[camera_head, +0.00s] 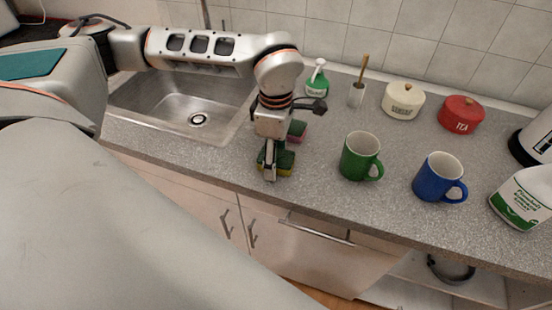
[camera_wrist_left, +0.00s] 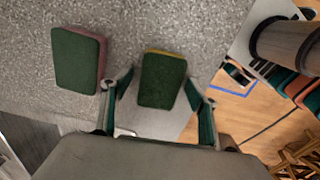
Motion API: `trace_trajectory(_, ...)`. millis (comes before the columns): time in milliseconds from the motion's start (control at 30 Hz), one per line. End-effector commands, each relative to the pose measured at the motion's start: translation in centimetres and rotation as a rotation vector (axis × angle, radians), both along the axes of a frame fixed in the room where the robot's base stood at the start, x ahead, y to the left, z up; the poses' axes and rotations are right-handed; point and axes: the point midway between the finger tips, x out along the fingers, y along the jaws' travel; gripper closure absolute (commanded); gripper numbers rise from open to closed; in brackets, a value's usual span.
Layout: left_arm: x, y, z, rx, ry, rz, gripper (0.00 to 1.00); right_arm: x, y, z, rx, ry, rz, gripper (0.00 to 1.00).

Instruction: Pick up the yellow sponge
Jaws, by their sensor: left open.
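The yellow sponge has a dark green top, with yellow showing along its edge. It lies near the counter's front edge in the head view (camera_head: 286,168) and between my finger tips in the left wrist view (camera_wrist_left: 162,80). My left gripper (camera_head: 272,168) points down over it, partly hiding it. In the left wrist view my left gripper (camera_wrist_left: 160,98) is open, one finger on each side of the sponge, with small gaps showing. Whether the fingers reach down beside it is unclear. My right gripper is not in view.
A pink sponge with a green top (camera_head: 297,131) lies just behind the gripper. A green mug (camera_head: 357,157) and a blue mug (camera_head: 434,178) stand to the right. The sink (camera_head: 180,110) is at left, and a green-and-white bottle (camera_head: 316,80) stands behind.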

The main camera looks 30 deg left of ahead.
Motion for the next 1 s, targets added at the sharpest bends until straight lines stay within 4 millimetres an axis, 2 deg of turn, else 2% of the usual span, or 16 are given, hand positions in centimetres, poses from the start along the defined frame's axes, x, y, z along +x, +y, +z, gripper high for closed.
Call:
trace_trajectory(167,0.0,0.0,-0.1,0.0,0.0,0.0,0.4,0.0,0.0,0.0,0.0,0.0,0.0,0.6)
trace_trajectory(200,0.0,0.0,-0.1,0.0,0.0,0.0,0.43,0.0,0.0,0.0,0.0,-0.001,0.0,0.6)
trace_trajectory(333,0.0,0.0,0.0,0.0,0.0,0.0,0.67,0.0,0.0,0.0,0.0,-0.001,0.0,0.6)
trace_trajectory(767,0.0,0.0,0.2,-0.001,-0.001,0.0,0.68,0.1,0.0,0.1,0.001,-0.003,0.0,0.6)
trace_trajectory(1000,0.1,0.0,2.5,-0.001,-0.004,-0.001,0.68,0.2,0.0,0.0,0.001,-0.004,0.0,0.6)
